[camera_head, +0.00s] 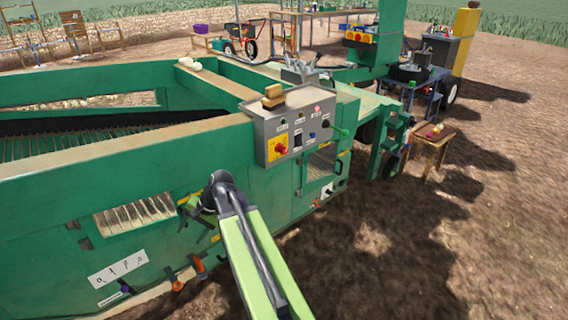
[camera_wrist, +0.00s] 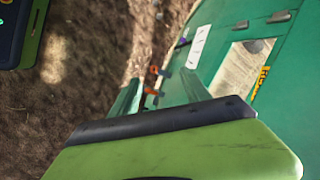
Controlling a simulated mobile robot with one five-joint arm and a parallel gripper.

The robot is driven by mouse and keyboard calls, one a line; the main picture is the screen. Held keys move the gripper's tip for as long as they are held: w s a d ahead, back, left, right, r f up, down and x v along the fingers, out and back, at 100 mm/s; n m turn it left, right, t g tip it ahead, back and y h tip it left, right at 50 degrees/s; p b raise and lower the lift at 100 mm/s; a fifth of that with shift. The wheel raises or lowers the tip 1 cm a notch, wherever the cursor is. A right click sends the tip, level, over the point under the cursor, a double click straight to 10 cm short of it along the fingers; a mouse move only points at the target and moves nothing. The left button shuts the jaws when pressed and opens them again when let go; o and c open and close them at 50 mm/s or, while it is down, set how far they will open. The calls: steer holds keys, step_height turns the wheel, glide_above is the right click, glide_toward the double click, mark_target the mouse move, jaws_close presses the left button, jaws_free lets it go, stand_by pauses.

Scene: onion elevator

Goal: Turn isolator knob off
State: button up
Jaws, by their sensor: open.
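The isolator knob (camera_head: 281,149) is red on a yellow plate, on the front of the grey control box (camera_head: 300,125). The box is fixed to the green machine's side wall. My gripper (camera_head: 194,213) is in front of that wall, to the left of the knob and lower in the picture, clear of the knob. In the wrist view my gripper (camera_wrist: 158,92) faces the lower part of the green wall and the ground. The knob is not in the wrist view.
Orange-handled levers (camera_head: 198,264) stick out low on the wall; they also show in the wrist view (camera_wrist: 152,80). A slotted window (camera_head: 135,214) is left of my gripper. Yellowish blocks (camera_head: 272,96) lie on the control box. Bare soil (camera_head: 400,260) is open at the right.

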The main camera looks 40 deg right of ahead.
steer(key=w+d+f+m+t+b, duration=0.3)
steer(key=d+m, duration=0.3)
steer(key=d, duration=0.5)
steer(key=m+t+h+b, duration=0.6)
steer(key=m+t+b, duration=0.45)
steer(key=m, duration=0.95)
glide_toward(285, 151)
steer(key=w, duration=0.7)
steer(key=w+d+p, duration=0.1)
steer(key=w, duration=0.2)
steer(key=shift+w+f, duration=0.15)
steer(key=shift+w, duration=0.25)
